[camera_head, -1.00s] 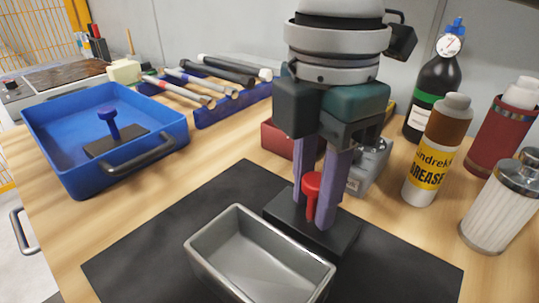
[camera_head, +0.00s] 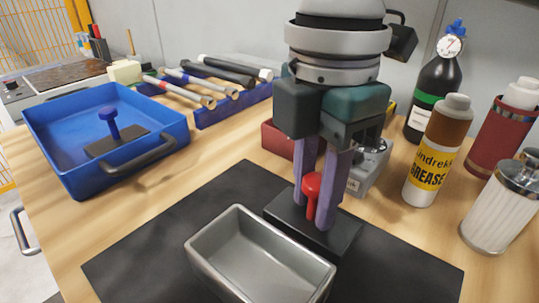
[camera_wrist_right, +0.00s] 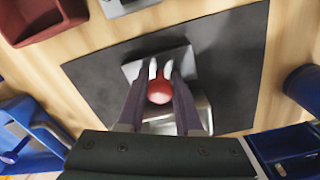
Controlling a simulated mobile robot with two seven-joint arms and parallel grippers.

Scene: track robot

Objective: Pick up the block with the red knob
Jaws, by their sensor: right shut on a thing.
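The dark block (camera_head: 345,240) with an upright red knob (camera_head: 312,186) stands on the black mat, just behind the grey metal tray (camera_head: 215,222). My right gripper (camera_head: 314,215) points down over the block, with a purple finger on either side of the knob, and is shut on it. The block looks level and low over the mat; I cannot tell whether it touches it. In the right wrist view the red knob (camera_wrist_right: 159,91) shows between the fingertips. A similar block with a blue knob (camera_head: 108,114) stands in the blue tray (camera_head: 75,178). My left gripper is not in view.
A red bin (camera_head: 277,141) and a grey device (camera_head: 368,170) stand close behind my right gripper. A grease bottle (camera_head: 428,170), a white-ribbed canister (camera_head: 497,212) and a dark bottle (camera_head: 432,95) stand at the right. The mat's left part (camera_head: 150,255) is free.

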